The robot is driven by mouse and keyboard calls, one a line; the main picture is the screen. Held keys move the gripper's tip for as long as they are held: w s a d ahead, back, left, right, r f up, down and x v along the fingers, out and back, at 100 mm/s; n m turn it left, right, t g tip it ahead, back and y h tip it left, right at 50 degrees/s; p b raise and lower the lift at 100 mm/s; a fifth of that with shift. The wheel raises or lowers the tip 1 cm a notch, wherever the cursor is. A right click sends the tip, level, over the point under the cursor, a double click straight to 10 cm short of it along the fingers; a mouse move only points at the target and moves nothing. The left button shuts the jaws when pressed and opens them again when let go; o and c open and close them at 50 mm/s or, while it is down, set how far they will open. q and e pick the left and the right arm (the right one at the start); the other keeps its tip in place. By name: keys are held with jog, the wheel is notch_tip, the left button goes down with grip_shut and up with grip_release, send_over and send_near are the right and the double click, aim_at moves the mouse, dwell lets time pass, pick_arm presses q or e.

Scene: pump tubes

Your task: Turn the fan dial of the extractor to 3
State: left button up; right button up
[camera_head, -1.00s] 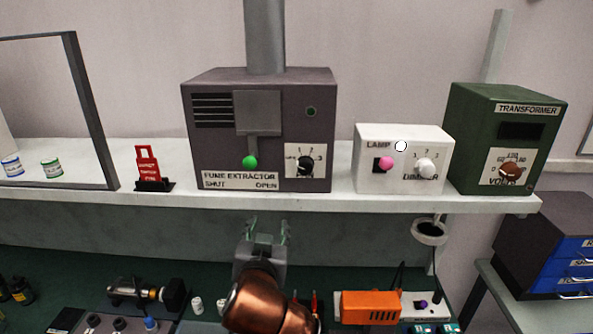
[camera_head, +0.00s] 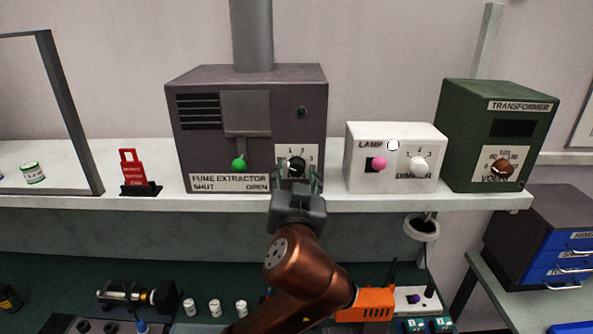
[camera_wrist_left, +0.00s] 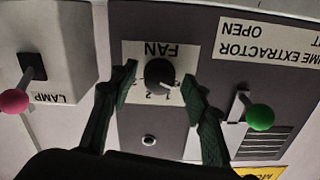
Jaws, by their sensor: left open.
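The fume extractor (camera_head: 215,135) is a dark grey box on the shelf. Its black round fan dial (camera_head: 296,165) sits on a white scale plate at its lower right. In the left wrist view, upside down, the dial (camera_wrist_left: 160,73) shows a pale pointer mark towards the lower right, on the low-number side; the 3 is not clear there. My left gripper (camera_head: 296,180) is in front of the dial. Its open fingers stand on either side of the dial, with gaps showing in the wrist view. I cannot tell how deep they reach. My right gripper is out of view.
The extractor's green-knobbed lever (camera_head: 239,163) is left of the dial. A white lamp box (camera_head: 395,155) with a pink knob stands close on the right, then a green transformer (camera_head: 490,140). A red tag stand (camera_head: 135,172) is at the left. The shelf edge runs below.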

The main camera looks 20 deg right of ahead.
pick_arm(q)
jog(key=shift+w, duration=0.1)
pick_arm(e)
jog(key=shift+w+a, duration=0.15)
pick_arm(q)
jog(key=shift+c, duration=0.4)
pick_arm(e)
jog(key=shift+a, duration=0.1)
pick_arm(q)
jog(key=shift+c, duration=0.7)
jog(key=c, duration=0.9)
jog(key=shift+c, duration=0.2)
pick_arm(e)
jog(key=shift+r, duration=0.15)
